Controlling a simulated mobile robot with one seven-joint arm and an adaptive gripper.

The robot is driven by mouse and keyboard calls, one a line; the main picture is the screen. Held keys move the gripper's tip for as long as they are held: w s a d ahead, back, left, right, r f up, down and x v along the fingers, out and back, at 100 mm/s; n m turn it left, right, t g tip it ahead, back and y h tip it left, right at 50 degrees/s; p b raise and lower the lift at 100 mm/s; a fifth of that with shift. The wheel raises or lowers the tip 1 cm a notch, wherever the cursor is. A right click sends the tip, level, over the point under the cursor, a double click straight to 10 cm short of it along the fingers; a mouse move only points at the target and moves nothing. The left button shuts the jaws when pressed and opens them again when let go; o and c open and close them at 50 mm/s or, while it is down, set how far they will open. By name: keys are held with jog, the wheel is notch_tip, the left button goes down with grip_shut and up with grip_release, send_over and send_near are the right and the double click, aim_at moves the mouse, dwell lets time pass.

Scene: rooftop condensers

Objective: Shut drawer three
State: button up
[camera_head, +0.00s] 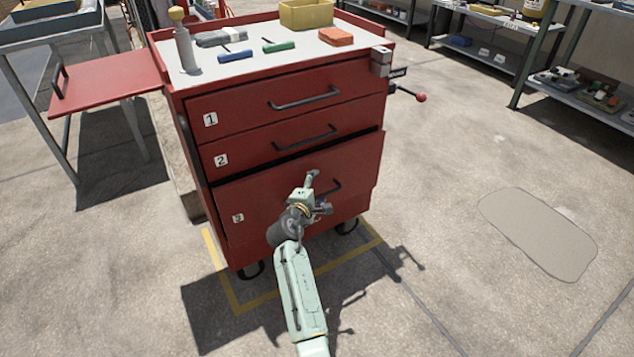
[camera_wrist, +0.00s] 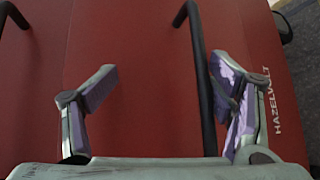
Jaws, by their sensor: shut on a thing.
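Drawer three (camera_head: 262,215) is the deep bottom drawer of the red cabinet, with a "3" label. It stands out a little, with a dark gap above its top edge. Its dark bar handle (camera_head: 335,187) is partly hidden by my gripper (camera_head: 309,186). In the wrist view the drawer front (camera_wrist: 140,50) fills the middle, and the handle (camera_wrist: 192,60) runs between the fingers of my gripper (camera_wrist: 162,78), closer to the right finger. My gripper is shut on the handle; the exact contact is hard to see.
Drawers one (camera_head: 300,103) and two (camera_head: 290,146) above look closed. Tools and a yellow bin (camera_head: 306,14) sit on the cabinet top. A red-knobbed lever (camera_head: 420,97) sticks out at right. Shelves (camera_head: 590,85) stand at far right. The concrete floor at right is clear.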

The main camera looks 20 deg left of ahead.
jog(key=shift+t+y, duration=0.3)
jog(key=shift+s+a+r+p, duration=0.15)
jog(key=shift+s+r+p, duration=0.35)
jog(key=shift+s, duration=0.4)
jog(key=shift+s+a+r+p, duration=0.1)
jog(key=shift+s+r+p, duration=0.25)
jog(key=shift+s+r, duration=0.45)
jog(key=shift+s+a+r+p, duration=0.15)
jog(key=shift+s+r+p, duration=0.3)
jog(key=shift+s, duration=0.55)
jog(key=shift+c, duration=0.3)
jog(key=shift+s+r, duration=0.3)
jog(key=shift+s, duration=0.05)
jog(key=c, duration=0.5)
jog(key=shift+s, duration=0.35)
jog(key=shift+s+d+f+p, duration=0.15)
jog(key=shift+s+d+p, duration=0.15)
jog(key=shift+s, duration=0.35)
jog(key=shift+s+d+f+p, duration=0.1)
jog(key=shift+s+d+p, duration=0.15)
jog(key=shift+s, duration=0.35)
jog(key=shift+c, duration=0.2)
